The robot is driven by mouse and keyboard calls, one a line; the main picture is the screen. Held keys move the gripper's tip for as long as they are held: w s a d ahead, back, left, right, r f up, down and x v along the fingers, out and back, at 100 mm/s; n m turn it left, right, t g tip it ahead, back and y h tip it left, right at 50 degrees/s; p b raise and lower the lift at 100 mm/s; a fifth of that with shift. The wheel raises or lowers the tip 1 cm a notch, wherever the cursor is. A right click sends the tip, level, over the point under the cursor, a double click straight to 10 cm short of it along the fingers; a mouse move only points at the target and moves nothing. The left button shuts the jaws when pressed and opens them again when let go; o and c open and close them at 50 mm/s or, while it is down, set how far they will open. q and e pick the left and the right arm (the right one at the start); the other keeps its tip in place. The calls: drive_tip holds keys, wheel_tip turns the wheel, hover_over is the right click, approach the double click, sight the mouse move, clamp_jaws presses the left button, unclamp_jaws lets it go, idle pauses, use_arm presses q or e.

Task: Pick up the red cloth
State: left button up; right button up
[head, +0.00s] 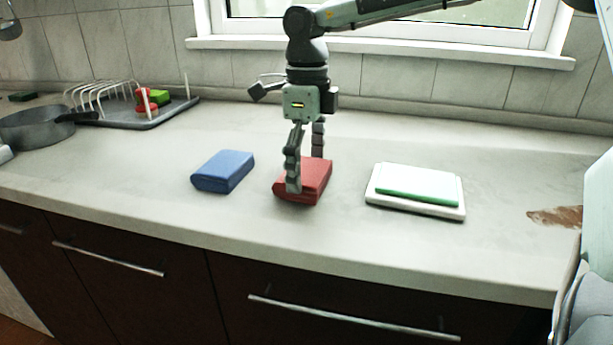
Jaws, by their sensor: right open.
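A folded red cloth (317,183) lies on the counter near the middle of the head view. My right gripper (305,176) points straight down over it, with its arm coming in from the upper right. Its fingers are open. One finger overlaps the front left part of the red cloth, and the other is behind it near the far edge. I cannot tell whether the fingers touch the cloth. The near finger hides part of the cloth. My left gripper is not in view.
A folded blue cloth (223,171) lies to the left. A white board (415,206) with a green item (417,196) lies to the right. A grey pan (36,127) and a dish rack tray (150,118) stand at the back left. The counter's front edge (250,240) is close.

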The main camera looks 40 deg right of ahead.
sight(306, 169)
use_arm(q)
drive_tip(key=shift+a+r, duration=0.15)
use_arm(e)
drive_tip(key=c, duration=0.8)
drive_tip(key=shift+r, duration=0.1)
wheel_tip(306, 169, up, 4)
drive_tip(key=shift+f, duration=0.1)
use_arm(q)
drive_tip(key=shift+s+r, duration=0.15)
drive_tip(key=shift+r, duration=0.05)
use_arm(e)
drive_tip(key=w+a+r, duration=0.1)
drive_tip(key=a+r, duration=0.1)
drive_tip(key=a, duration=0.1)
drive_tip(key=w+a+r, duration=0.2)
drive_tip(key=a, duration=0.2)
drive_tip(key=w+a+r, duration=0.2)
drive_tip(key=a+r, duration=0.1)
drive_tip(key=shift+a, duration=0.3)
